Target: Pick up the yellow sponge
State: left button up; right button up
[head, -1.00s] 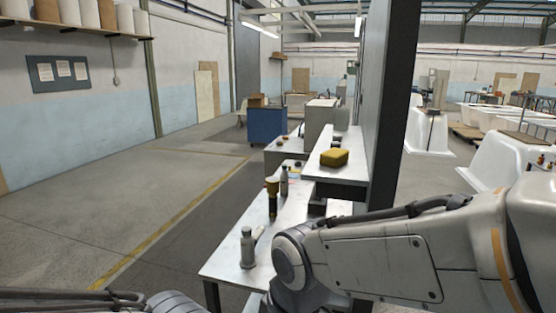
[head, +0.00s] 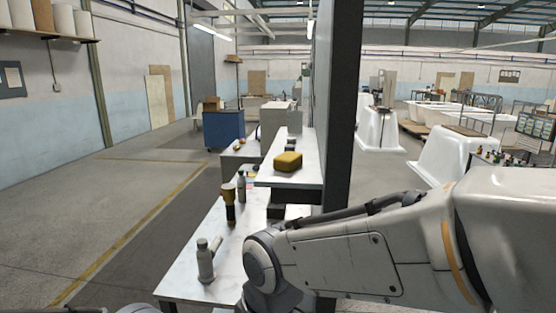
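The yellow sponge (head: 288,161) lies on a raised white shelf (head: 262,179) above the workbench, near the middle of the head view. It looks like a rounded yellow block and nothing touches it from above. My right arm comes in from the right, in front of the bench and lower than the sponge. Its gripper is not visible. Only a small piece of my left arm shows at the bottom left edge, and its gripper is out of view.
The white workbench (head: 187,284) holds a grey spray bottle (head: 205,261), a yellow and black tool (head: 228,205) and another bottle (head: 241,187). A dark pillar (head: 340,110) stands right of the shelf. A blue cabinet (head: 223,130) is farther back. Floor at left is clear.

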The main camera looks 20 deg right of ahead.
aim_at(287, 161)
jog(key=z, duration=0.1)
jog(key=i, duration=1.1)
jog(key=u, duration=0.3)
